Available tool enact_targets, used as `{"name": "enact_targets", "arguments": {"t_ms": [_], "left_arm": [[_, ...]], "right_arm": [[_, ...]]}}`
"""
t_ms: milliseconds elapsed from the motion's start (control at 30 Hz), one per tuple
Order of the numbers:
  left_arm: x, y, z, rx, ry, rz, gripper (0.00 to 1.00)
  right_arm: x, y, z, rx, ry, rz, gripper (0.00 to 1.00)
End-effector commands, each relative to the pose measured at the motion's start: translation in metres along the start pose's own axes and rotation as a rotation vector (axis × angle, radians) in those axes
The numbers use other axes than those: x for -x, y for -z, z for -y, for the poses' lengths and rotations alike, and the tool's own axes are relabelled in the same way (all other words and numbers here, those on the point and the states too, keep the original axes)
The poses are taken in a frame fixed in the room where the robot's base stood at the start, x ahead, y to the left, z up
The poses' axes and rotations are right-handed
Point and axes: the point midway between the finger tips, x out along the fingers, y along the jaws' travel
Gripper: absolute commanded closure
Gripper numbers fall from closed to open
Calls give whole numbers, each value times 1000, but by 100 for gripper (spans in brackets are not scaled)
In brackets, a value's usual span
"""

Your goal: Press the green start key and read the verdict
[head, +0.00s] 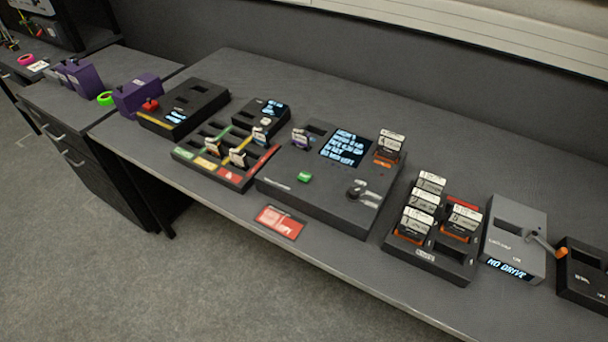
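The green start key (305,177) sits on the front left of a dark grey console (325,215) in the middle of the desk. The console's screen (345,148) is lit with several lines of pale blue text, too blurred to read with certainty. A labelled drive with an orange base (389,147) stands upright at the console's back right. A smaller pale piece (300,138) stands in a slot at its back left. A dark knob or lever (355,188) is on its front right. Neither of my grippers is in view.
A colour-striped rack (225,175) stands left of the console. A black rack with several labelled drives (463,270) stands to its right, then a grey box reading "NO DRIVE" (515,232) with an orange-tipped lever (561,252). A red card (279,222) lies in front near the desk edge.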

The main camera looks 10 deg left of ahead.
Motion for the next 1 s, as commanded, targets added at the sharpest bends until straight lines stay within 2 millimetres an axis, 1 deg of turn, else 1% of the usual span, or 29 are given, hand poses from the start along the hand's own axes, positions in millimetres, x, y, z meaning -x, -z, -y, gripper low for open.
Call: {"name": "enact_targets", "arguments": {"t_ms": [33,133,1000], "left_arm": [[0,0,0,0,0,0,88],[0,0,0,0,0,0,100],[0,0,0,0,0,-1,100]], "right_arm": [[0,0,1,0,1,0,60],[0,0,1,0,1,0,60],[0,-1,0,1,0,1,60]]}}
